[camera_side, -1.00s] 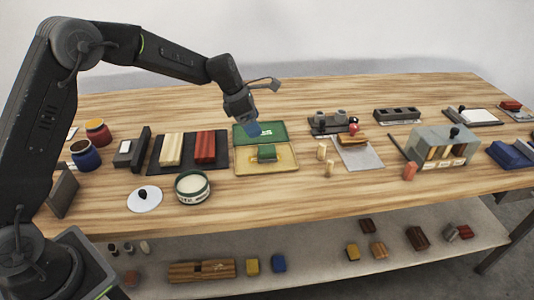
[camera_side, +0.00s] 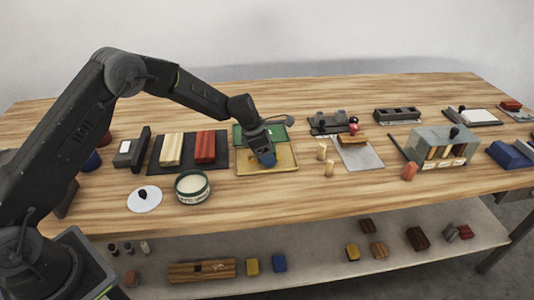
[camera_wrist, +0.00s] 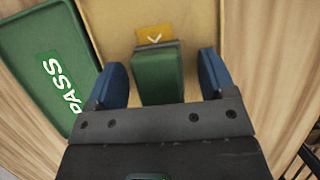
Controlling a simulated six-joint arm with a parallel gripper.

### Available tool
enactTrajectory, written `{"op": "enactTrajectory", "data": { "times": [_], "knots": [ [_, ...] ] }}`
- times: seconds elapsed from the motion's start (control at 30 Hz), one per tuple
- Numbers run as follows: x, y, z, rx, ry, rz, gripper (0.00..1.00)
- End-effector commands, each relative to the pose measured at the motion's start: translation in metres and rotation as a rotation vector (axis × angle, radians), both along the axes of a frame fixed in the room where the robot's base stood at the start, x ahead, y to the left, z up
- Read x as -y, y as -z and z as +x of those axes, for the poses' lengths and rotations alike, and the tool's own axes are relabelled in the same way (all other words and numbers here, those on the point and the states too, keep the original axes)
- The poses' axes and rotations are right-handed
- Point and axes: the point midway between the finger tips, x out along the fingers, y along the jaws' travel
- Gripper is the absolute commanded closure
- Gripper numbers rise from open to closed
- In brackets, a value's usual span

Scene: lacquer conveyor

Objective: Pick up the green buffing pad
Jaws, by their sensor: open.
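The green buffing pad (camera_wrist: 157,76) lies in the tan tray (camera_wrist: 112,22), with a dark strip and a yellow label at its far end in the wrist view. My gripper (camera_wrist: 168,78) is open, with one blue fingertip on each side of the pad and a gap showing on both sides. In the side view my gripper (camera_side: 266,162) is low over the tan tray (camera_side: 287,169) and hides the pad. I cannot tell whether the fingertips touch the tray floor.
A green tray marked PASS (camera_wrist: 42,72) adjoins the tan one. A round tin (camera_side: 192,187), a dark mat (camera_side: 156,165) with wood and red blocks, and small wooden pegs (camera_side: 330,169) stand nearby. Bare tabletop (camera_side: 270,195) lies in front.

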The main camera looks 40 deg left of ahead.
Motion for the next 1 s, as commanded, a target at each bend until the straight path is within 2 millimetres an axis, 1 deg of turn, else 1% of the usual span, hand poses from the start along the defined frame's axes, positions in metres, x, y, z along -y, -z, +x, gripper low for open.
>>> {"op": "enactTrajectory", "data": {
  "times": [0.13,0.6,0.7,1.0],
  "knots": [
    [0.0000,-0.0004,0.0001,0.000,0.000,0.000,0.24],
    [-0.0003,-0.0008,0.0000,0.000,0.000,0.000,0.69],
    [-0.0003,-0.0009,0.0001,0.001,0.000,0.001,0.77],
    [-0.0003,-0.0046,0.0004,0.002,0.001,0.000,0.77]
  ]
}}
